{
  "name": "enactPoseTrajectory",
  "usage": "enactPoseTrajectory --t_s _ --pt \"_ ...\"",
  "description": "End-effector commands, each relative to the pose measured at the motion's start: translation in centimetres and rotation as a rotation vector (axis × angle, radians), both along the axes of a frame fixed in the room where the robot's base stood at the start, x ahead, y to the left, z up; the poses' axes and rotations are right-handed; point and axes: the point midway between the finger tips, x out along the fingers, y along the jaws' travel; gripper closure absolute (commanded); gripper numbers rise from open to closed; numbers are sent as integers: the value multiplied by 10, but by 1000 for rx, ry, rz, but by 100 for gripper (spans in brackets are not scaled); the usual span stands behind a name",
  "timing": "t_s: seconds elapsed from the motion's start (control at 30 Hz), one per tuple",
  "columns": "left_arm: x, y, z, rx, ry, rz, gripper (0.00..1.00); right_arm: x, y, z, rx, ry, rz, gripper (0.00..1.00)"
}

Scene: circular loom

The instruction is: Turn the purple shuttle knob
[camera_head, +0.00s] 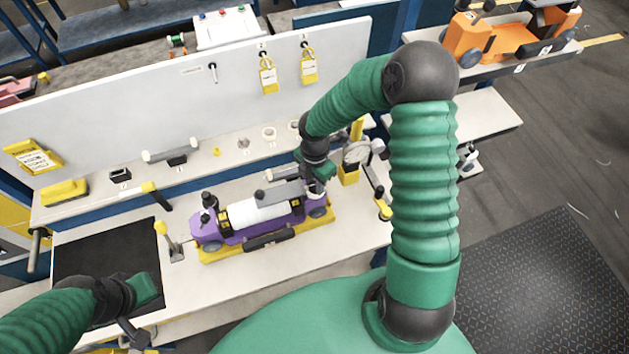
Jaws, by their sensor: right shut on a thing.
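The purple shuttle (232,233) lies on a yellow base (290,238) on the white bench, with a white roll (258,209) along its top. A black knob (208,198) stands up at its left end. My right gripper (316,187) points down at the shuttle's right end and is shut on a part there, which appears to be the knob at that end. The gripper hides most of that part. My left gripper (142,300) is over the dark mat at lower left, away from the shuttle, and its fingers are hard to make out.
A yellow-topped lever (162,229) stands just left of the shuttle. A dial gauge (357,152) and a yellow-knobbed lever (384,208) stand to its right. A shelf of small parts and a white panel (120,125) are behind. The bench front before the shuttle is clear.

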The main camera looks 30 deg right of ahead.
Motion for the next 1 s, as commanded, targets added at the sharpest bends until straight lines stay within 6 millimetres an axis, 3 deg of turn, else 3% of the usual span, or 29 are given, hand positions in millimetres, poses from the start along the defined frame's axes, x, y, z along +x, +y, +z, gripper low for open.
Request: enactPoseTrajectory --t_s 0.37,1.0 --pt "0 0 4 0 0 0 100 4 -1 4 -4 -12 -185 100" --pt "0 0 7 0 0 0 100 6 -2 5 -2 -16 -785 100"
